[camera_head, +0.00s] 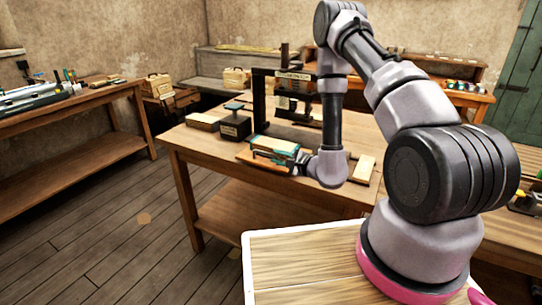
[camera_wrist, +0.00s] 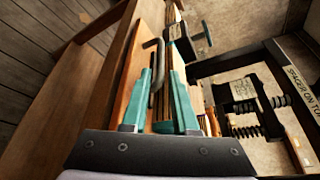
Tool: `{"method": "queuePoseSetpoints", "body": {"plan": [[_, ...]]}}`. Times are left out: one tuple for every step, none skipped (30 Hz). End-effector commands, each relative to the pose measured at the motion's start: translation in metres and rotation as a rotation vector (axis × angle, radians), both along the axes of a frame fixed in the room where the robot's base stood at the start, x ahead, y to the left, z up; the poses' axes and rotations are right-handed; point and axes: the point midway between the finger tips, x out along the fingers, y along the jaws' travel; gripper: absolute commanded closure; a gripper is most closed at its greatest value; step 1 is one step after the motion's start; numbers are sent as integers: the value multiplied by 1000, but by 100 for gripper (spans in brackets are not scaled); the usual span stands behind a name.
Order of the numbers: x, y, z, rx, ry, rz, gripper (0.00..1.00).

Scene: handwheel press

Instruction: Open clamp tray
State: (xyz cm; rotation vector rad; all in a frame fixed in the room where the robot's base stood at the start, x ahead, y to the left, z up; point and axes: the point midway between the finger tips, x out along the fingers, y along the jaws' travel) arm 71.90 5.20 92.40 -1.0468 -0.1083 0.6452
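A flat wooden piece, apparently the clamp tray (camera_head: 247,158), lies at the near edge of the bench, and a blue-topped block sits over it. My gripper (camera_head: 272,160) is low beside this block, partly hidden by my wrist. In the wrist view, the two teal fingers of my gripper (camera_wrist: 160,75) stand apart. A grey bent metal handle (camera_wrist: 154,58) lies between them, closer to the left finger. I cannot tell whether a finger touches it. Whether the tray is out or in is not clear.
The black press frame (camera_head: 259,100) stands behind the block; it also shows in the wrist view (camera_wrist: 240,62). A dark box with a knob (camera_head: 235,126) stands to the left. A pale block (camera_head: 363,169) lies to the right. Open floor (camera_head: 120,220) lies left of the bench.

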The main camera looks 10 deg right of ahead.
Motion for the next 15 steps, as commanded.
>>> {"method": "queuePoseSetpoints", "body": {"plan": [[-9, -7, 2, 2, 4, -3, 73], [-14, -10, 3, 0, 5, -3, 73], [-20, -14, 5, 0, 4, -3, 73], [-25, -17, 6, 0, 4, -2, 73], [-28, -20, 7, 0, 4, -3, 73], [-33, -23, 8, 1, 3, -3, 73], [-36, -26, 9, 0, 2, -4, 73], [-39, -27, 10, 0, 3, -2, 73], [-42, -29, 11, 0, 2, -1, 73], [-43, -30, 11, 0, 1, -2, 73], [-45, -31, 12, 0, 1, -2, 73], [-46, -32, 12, 1, 2, -2, 73], [-47, -32, 12, 0, 1, -2, 73], [-48, -32, 12, 0, 1, -2, 73], [-48, -32, 13, 0, 0, -1, 73]]}}
